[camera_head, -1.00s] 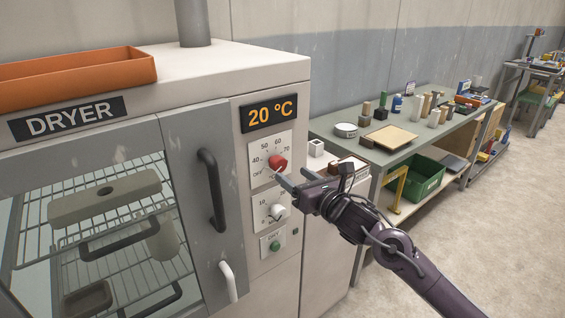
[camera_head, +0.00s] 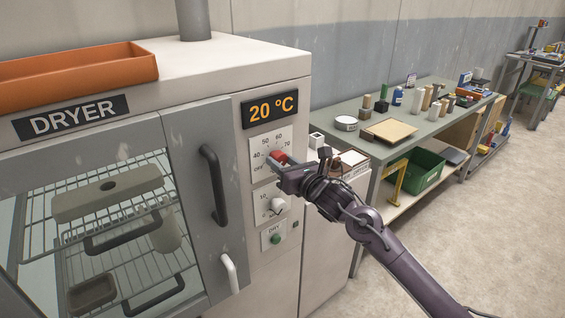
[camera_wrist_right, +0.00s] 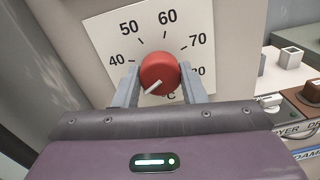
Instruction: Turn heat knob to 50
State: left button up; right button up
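The red heat knob (camera_head: 279,157) sits on a white dial plate on the dryer front, partly hidden by my right gripper in the head view. In the right wrist view the knob (camera_wrist_right: 160,74) shows whole, its white pointer aimed down and left, below the 40 mark. My right gripper (camera_wrist_right: 158,90) has one finger on each side of the knob, with the fingers apart; whether they touch it is unclear. The right gripper (camera_head: 275,164) also shows at the dial in the head view. The dryer display (camera_head: 270,109) reads 20 °C. My left gripper is not in view.
Below the dial are a white timer knob (camera_head: 277,205) and a green DRY button (camera_head: 276,239). A black door handle (camera_head: 213,185) and a white lever (camera_head: 230,273) stand out to the left. A workbench (camera_head: 440,125) with several items is at the right.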

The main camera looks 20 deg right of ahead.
jog(key=shift+c, duration=1)
jog(key=shift+m, duration=0.3)
jog(key=m, duration=0.2)
jog(key=shift+m, duration=0.4)
jog(key=m, duration=0.5)
jog(key=shift+r, duration=0.1)
jog(key=m+p, duration=0.1)
jog(key=m, duration=0.4)
jog(key=shift+r+m+g, duration=0.1)
jog(key=shift+m+g, duration=0.2)
jog(key=shift+m+p, duration=0.75)
jog(key=shift+m, duration=1.45)
